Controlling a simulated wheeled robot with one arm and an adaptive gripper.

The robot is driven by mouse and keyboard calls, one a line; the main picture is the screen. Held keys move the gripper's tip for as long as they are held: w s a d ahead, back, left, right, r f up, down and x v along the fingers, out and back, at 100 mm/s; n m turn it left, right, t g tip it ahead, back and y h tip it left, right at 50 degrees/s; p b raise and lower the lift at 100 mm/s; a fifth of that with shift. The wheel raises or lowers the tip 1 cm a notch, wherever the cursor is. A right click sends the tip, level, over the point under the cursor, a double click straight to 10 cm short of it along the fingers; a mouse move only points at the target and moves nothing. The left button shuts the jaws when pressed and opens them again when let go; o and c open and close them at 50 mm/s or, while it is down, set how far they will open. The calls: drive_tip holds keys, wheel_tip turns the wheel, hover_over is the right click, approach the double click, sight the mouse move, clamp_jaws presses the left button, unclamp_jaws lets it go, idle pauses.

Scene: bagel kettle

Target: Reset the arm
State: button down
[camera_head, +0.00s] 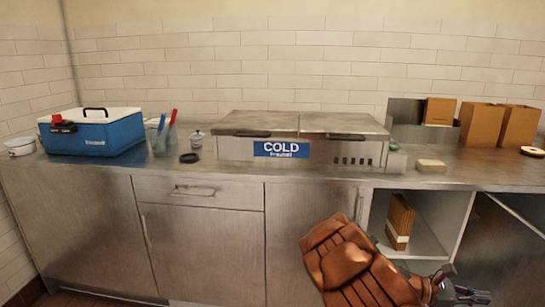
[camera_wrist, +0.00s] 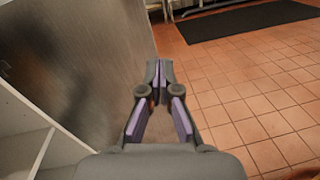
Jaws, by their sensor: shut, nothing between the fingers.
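My gripper (camera_wrist: 160,75) is shut and empty in the wrist view, its two fingertips together and pointing over the tiled floor. In the head view my gripper (camera_head: 474,294) is at the lower right, in front of the counter's lower cabinets and below the countertop. My orange-brown arm reaches to it from the bottom middle. The gripper touches nothing that I can see.
The steel counter (camera_head: 205,174) spans the head view. On it are a blue cooler (camera_head: 95,135), a cold unit (camera_head: 235,150), and brown boxes (camera_head: 480,126). An open shelf (camera_head: 430,240) is beside my arm. A steel panel (camera_wrist: 75,60) stands left; open floor (camera_wrist: 250,110) lies right.

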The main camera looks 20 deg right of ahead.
drive_tip(key=s+a+r+m+y, duration=0.2)
drive_tip(key=a+r+m+y, duration=0.15)
drive_tip(key=a, duration=0.25)
drive_tip(key=s+a+r+m+y, duration=0.2)
drive_tip(key=s+a+m, duration=0.15)
drive_tip(key=a, duration=0.25)
drive_tip(key=s+a+f+m+t+y, duration=0.1)
drive_tip(key=s+a+t+y, duration=0.3)
drive_tip(key=a, duration=1.3)
drive_tip(key=w+a+f+m+t+y, duration=0.1)
drive_tip(key=a+m+t+y, duration=0.35)
drive_tip(key=a, duration=1.35)
wheel_tip(320, 180, up, 20)
drive_tip(key=n+y+p, duration=0.1)
drive_tip(key=n+p, duration=0.2)
drive_tip(key=p, duration=1.6)
drive_tip(key=shift+s+g, duration=0.35)
drive_tip(key=shift+g, duration=0.1)
drive_tip(key=shift+a, duration=0.1)
